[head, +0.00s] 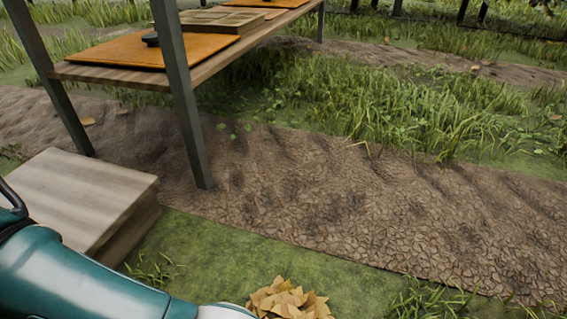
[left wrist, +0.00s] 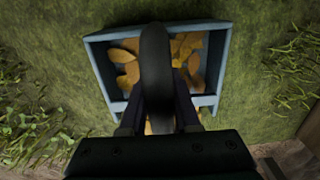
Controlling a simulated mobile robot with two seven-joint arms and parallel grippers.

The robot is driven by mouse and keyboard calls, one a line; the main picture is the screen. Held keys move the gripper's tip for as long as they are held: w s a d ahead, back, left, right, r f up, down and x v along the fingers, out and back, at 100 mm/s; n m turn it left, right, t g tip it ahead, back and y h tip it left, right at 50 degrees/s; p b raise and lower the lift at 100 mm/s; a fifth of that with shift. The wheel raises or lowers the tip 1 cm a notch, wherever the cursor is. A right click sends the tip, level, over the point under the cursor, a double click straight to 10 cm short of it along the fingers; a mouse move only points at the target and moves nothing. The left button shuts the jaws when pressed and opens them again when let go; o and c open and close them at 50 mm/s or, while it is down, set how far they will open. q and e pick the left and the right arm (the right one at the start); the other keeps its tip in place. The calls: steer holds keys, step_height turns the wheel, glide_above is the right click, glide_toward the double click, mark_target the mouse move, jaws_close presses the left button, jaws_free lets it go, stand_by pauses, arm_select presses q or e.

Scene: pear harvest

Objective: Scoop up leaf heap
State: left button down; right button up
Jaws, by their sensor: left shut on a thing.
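A heap of dry yellow-brown leaves (head: 290,301) lies on the grass at the bottom edge of the head view, partly cut off. In the left wrist view, a blue-grey scoop (left wrist: 99,72) with low walls shows over the grass. Orange-brown leaves (left wrist: 190,55) show within its walls, on both sides of a dark upright handle (left wrist: 156,60). My left gripper (left wrist: 158,112) is shut on this handle, which hides the middle of the scoop. A few leaves also show between the fingers. In the head view only my left arm shows, beside the heap. My right gripper is in neither view.
A wooden table (head: 112,72) with dark legs and orange mats stands at the upper left. A pale wooden block (head: 80,195) sits on the ground left of the near leg. A bare soil strip (head: 330,205) crosses the grass. Open grass lies around the heap.

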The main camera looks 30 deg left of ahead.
arm_select(q)
steer(key=shift+w+a+f+b, duration=0.15)
steer(key=shift+w+b, duration=0.1)
steer(key=shift+w, duration=0.3)
steer(key=shift+w+a+r+b, duration=0.1)
steer(key=shift+w+b, duration=0.1)
steer(key=shift+w, duration=0.3)
steer(key=shift+w+a, duration=0.15)
steer(key=shift+w, duration=0.65)
steer(key=shift+w+a, duration=0.1)
steer(key=shift+w, duration=0.65)
steer(key=shift+w+a, duration=0.2)
steer(key=shift+w, duration=1.05)
steer(key=shift+w+a, duration=0.25)
steer(key=shift+w, duration=1.05)
steer(key=shift+w+a, duration=0.2)
steer(key=shift+w, duration=1.35)
step_height(320, 180, up, 8)
steer(key=p, duration=0.7)
steer(key=shift+r, duration=0.25)
steer(key=shift+s, duration=0.1)
